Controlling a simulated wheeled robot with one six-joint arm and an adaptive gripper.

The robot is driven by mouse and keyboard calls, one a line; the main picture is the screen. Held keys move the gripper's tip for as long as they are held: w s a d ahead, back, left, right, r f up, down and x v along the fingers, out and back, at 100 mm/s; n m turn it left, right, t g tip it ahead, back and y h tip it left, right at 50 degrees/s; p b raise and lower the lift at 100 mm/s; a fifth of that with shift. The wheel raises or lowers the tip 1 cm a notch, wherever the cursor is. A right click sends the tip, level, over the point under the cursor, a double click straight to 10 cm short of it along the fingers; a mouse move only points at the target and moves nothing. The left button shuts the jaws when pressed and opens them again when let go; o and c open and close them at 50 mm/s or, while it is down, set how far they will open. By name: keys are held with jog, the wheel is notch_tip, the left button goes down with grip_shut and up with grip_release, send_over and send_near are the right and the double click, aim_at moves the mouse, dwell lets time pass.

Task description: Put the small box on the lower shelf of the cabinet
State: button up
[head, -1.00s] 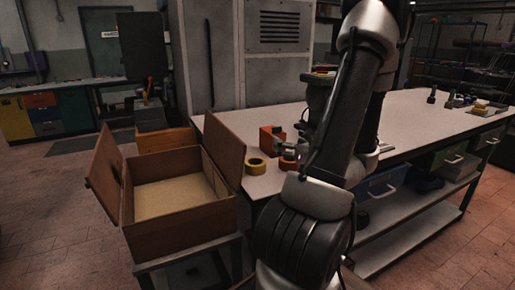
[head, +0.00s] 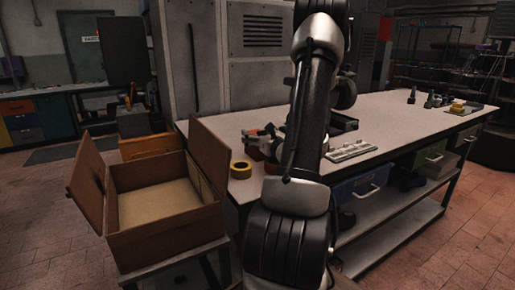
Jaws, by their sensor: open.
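My gripper (head: 256,134) is open above the near left part of the worktable, partly covered by my own arm. A bit of orange-red shows just by it; I cannot tell whether that is the small orange box seen earlier, which is otherwise hidden. A brown wooden case (head: 116,238) with two raised doors stands open at the left on a low stand; its pale inside looks empty. I cannot tell whether it is the cabinet. A tall grey metal cabinet (head: 213,50) stands shut behind the table. No lower shelf shows inside either one.
A yellow tape roll (head: 241,170) lies at the worktable's (head: 400,118) left edge, with a red roll partly behind my arm. A pale tray (head: 350,150) lies right of my arm. A blue bin (head: 360,188) hangs below the tabletop. The table's middle right is mostly clear.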

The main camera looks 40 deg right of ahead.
jog(key=shift+c, duration=0.5)
jog(key=c, duration=1.3)
jog(key=shift+o, duration=0.2)
jog(key=shift+r, duration=0.1)
